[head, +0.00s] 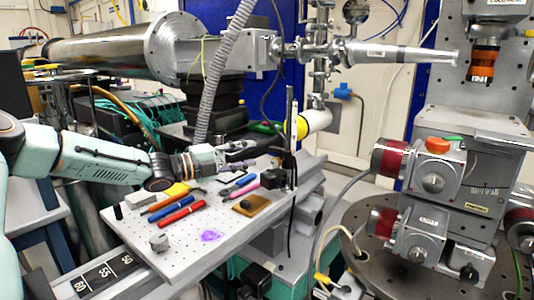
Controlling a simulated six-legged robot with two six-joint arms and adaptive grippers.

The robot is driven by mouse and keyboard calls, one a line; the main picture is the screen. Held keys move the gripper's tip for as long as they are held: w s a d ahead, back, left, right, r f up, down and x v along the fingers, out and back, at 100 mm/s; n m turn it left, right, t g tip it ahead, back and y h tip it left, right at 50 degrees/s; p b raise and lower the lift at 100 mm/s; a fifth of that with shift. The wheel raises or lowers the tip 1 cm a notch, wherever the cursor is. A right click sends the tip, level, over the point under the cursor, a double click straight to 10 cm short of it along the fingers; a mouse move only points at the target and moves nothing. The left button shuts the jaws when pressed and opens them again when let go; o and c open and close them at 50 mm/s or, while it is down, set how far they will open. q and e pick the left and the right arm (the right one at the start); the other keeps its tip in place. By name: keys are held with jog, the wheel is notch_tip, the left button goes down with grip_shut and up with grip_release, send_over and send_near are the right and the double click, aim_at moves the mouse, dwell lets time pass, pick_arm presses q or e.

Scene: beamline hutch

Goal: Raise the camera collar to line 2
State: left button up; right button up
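A slim upright post (291,125) stands at the right end of the perforated board. A small black block (278,178) sits low on the post and looks like the camera collar. Line marks on the post are too small to read. My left arm reaches in from the left over the board. Its gripper (243,156) points right, a short way left of the post and above the block's level, apart from both as far as I can see. Its fingers are small and blend into the background, so their opening is unclear. My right gripper is out of view.
The perforated board (190,262) carries several pens, a brown pad (250,205), a grey cube (159,243) and a purple patch (210,236). A steel beam pipe (110,55) runs behind. A motor stage stack (440,180) stands right. A black cable hangs beside the post.

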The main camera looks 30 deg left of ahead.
aim_at(272, 151)
pick_arm(q)
jog(key=b+x, duration=0.3)
jog(key=x, duration=0.2)
jog(key=shift+w+d+f, duration=0.1)
jog(key=shift+d+f, duration=0.1)
jog(key=shift+w+d+r+b, duration=0.1)
jog(key=shift+w+d+b, duration=0.1)
jog(key=shift+b, duration=0.2)
jog(key=shift+w, duration=0.65)
jog(key=shift+s+d, duration=0.1)
jog(key=shift+s, duration=0.1)
jog(key=shift+c, duration=0.4)
jog(key=shift+w, duration=0.15)
jog(key=c, duration=0.4)
grip_shut()
